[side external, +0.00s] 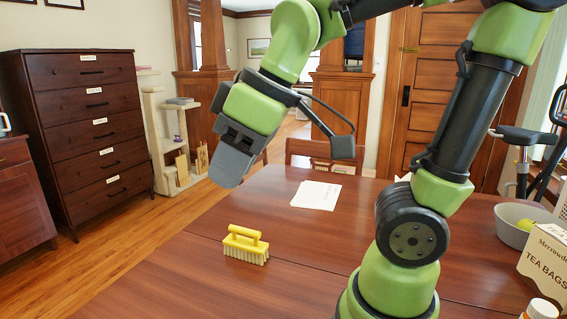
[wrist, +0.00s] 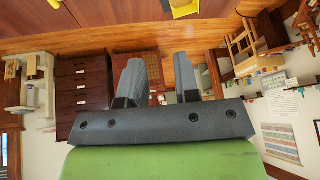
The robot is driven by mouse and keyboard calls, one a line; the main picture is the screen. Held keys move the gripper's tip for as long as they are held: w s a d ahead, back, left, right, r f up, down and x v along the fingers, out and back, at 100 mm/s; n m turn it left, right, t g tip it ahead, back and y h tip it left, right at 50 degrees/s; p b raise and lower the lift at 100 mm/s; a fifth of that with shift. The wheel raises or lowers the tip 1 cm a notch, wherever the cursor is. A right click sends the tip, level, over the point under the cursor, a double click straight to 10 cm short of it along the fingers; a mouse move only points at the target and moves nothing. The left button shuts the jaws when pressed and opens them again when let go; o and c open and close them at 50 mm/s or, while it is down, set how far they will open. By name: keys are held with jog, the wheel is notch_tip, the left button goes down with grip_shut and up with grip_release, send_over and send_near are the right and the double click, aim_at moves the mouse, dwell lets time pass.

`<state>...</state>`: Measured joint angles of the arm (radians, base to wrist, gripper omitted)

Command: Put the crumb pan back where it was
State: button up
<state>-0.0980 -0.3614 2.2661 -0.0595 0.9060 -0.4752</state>
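I cannot make out a crumb pan for certain in either view. A yellow brush (side external: 245,244) with pale bristles stands bristles-down on the wooden table in the side view. In the wrist view a yellow object (wrist: 184,8) is cut off by the top edge; it may be the brush. My gripper (side external: 224,178) hangs in the air above the table, up and a little left of the brush in the picture. In the wrist view its two grey fingers (wrist: 158,62) are apart, with nothing visible between them.
The table (side external: 200,284) is mostly clear around the brush. White papers (side external: 316,195) lie farther back. A grey bowl (side external: 515,222), a tea bags box (side external: 543,262) and a white-capped bottle (side external: 541,309) stand at right. A chair (side external: 325,153) is behind the table; a labelled drawer chest (side external: 92,130) stands left.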

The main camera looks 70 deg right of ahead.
jog(key=s+d+m+t, duration=0.1)
jog(key=s+m+t, duration=0.1)
jog(key=s+m, duration=0.4)
jog(key=shift+d+m, duration=0.2)
jog(key=shift+m, duration=0.2)
jog(key=shift+r, duration=0.1)
dwell(0.6)
